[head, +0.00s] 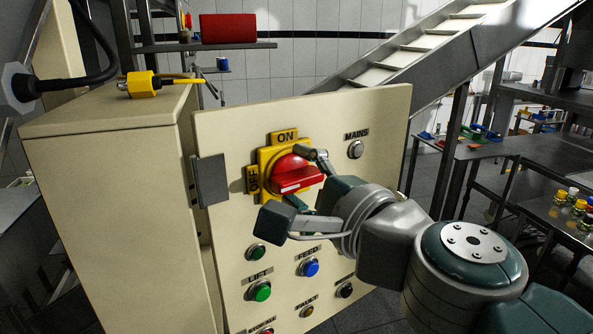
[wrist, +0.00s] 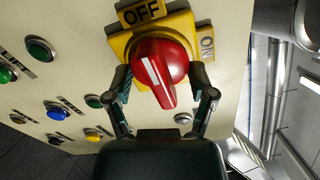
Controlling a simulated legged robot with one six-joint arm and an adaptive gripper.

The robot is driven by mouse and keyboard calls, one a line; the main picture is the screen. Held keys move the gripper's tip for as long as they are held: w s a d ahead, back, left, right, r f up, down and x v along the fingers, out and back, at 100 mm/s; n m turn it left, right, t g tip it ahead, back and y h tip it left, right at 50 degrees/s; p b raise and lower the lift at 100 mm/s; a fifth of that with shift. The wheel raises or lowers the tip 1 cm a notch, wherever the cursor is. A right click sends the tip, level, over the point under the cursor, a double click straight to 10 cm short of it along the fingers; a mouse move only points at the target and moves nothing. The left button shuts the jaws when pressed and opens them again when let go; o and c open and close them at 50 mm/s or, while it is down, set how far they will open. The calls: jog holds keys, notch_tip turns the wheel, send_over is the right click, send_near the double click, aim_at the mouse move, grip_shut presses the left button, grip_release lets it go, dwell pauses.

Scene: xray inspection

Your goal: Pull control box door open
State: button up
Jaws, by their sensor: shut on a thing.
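The control box (head: 120,200) is a cream cabinet at the left of the head view. Its door (head: 225,130) stands at an angle to the cabinet body, with a grey hinge (head: 210,180) at its left edge. A red rotary switch (head: 300,180) on a yellow ON/OFF plate (head: 266,158) is on the door face. My gripper (head: 308,189) has its fingers on both sides of the red switch. In the wrist view, the fingers (wrist: 161,80) close around the red switch (wrist: 165,62), below the OFF label (wrist: 143,12).
Several coloured push buttons (head: 260,291) sit lower on the door. A yellow plug (head: 142,84) lies on the cabinet top. A sloping conveyor (head: 410,45) stands behind. Shelves with bottles (head: 560,205) are at right. Floor shows between door and shelves.

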jog(key=shift+s+f+h, duration=0.25)
jog(key=shift+h, duration=0.05)
jog(key=shift+m+t, duration=0.3)
jog(key=o, duration=1.2)
jog(key=shift+r, duration=0.1)
jog(key=shift+o, duration=0.2)
jog(key=shift+r, duration=0.1)
jog(key=shift+s+d, duration=0.25)
jog(key=shift+s, duration=0.1)
jog(key=v, duration=1.1)
jog(key=shift+s, duration=0.1)
